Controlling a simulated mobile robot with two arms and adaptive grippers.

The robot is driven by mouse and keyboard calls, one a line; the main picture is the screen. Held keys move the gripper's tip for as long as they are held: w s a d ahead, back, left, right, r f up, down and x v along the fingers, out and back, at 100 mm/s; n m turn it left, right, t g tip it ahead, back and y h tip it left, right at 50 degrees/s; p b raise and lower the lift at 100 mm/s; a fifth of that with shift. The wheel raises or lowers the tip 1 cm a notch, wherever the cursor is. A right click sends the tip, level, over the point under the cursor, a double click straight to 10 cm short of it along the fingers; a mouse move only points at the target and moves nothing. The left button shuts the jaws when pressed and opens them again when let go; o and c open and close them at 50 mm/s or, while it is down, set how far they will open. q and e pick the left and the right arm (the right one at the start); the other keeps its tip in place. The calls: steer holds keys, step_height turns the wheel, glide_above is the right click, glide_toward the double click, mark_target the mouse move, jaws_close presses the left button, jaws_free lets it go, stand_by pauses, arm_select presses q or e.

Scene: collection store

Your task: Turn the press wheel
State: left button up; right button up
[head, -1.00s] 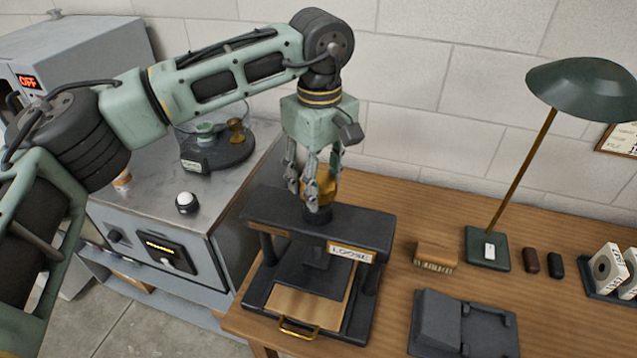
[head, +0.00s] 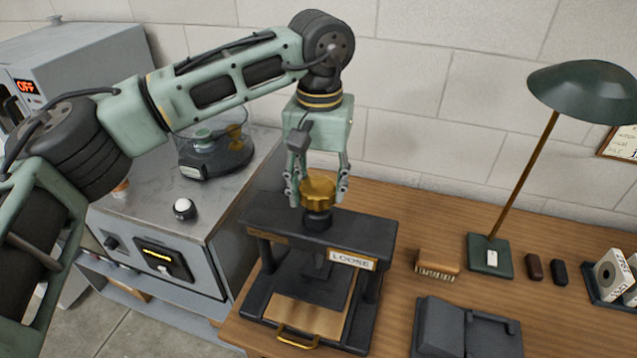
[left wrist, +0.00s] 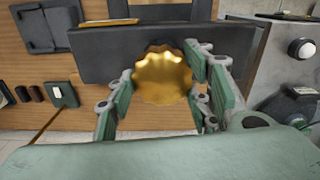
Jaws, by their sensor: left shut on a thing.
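The press (head: 262,220) is a black frame at the left end of the wooden table. Its gold scalloped wheel (head: 318,190) sits on top in the middle. The label on the crossbar (head: 352,262) reads LOOSE. A brown board with a brass handle (head: 297,338) lies at the press's base. My left gripper (head: 318,192) comes down from above and is shut on the wheel, with fingers on both sides. The left wrist view also shows the wheel (left wrist: 163,76) between the fingers. My right gripper is not in view.
A green lamp (head: 489,255), a wooden brush (head: 437,264) and a dark grey device (head: 466,328) stand right of the press. A grey cabinet (head: 160,245) with a white button stands close on the left.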

arm_select(q)
steer(key=shift+d+r+m, duration=0.1)
steer(key=shift+r+m, duration=0.1)
steer(key=shift+m, duration=0.9)
